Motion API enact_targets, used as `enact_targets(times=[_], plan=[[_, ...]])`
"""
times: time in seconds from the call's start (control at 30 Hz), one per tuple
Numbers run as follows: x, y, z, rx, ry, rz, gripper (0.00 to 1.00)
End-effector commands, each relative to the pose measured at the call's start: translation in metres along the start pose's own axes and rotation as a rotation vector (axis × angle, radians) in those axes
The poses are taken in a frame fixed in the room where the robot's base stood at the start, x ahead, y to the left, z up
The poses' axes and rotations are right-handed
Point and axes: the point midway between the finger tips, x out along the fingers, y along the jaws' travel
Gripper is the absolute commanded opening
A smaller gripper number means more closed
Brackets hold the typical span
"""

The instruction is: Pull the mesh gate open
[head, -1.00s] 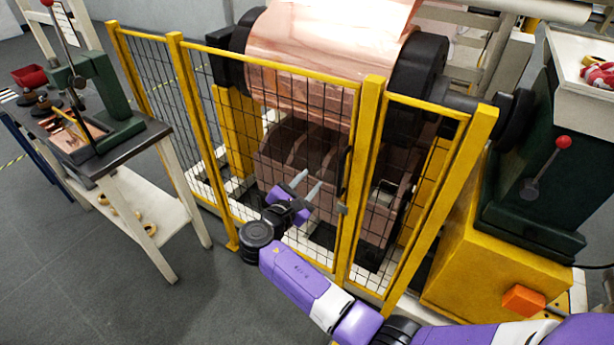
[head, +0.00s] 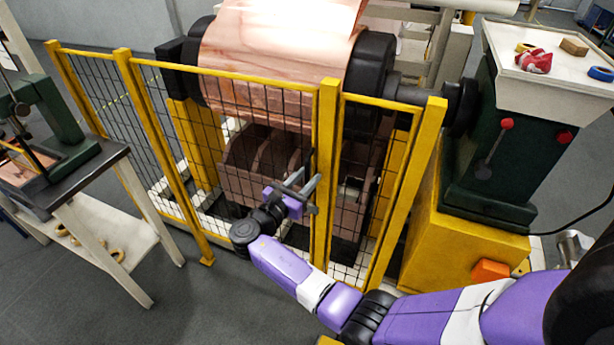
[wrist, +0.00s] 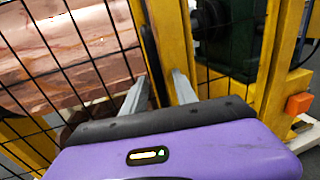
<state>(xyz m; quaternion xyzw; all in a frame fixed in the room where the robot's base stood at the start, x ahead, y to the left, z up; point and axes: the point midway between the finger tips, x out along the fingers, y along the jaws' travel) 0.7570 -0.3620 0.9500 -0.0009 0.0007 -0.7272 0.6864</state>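The mesh gate (head: 240,130) is a yellow-framed panel of black wire mesh. It stands in line with the fence in front of the copper roll and looks shut. Its dark upright handle (wrist: 151,52) is on the yellow frame at the gate's right edge. My gripper (head: 308,177) is open in front of that edge, at about handle height. In the wrist view its two grey fingers (wrist: 160,88) are apart, with the handle showing between and just beyond their tips. I cannot tell whether either finger touches it.
A narrower mesh panel (head: 372,190) and yellow post (head: 415,190) stand to the right, beside a green and yellow machine (head: 465,235). A workbench (head: 85,185) stands at the left. The grey floor between bench and gate is clear.

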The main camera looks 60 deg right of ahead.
Motion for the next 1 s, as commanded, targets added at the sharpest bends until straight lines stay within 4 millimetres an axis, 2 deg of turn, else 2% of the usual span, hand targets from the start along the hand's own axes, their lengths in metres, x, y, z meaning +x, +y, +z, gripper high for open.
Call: enact_targets(times=[0.3,0.47,0.5,1.0], plan=[[0.0032,0.0001,-0.0002,0.001,0.0,0.0,0.34],[0.0031,0.0001,-0.0002,0.001,0.0,0.001,0.03],[0.003,0.0001,-0.0002,0.001,0.0,0.001,0.0],[0.0029,0.0001,-0.0001,0.001,0.0,0.001,0.0]])
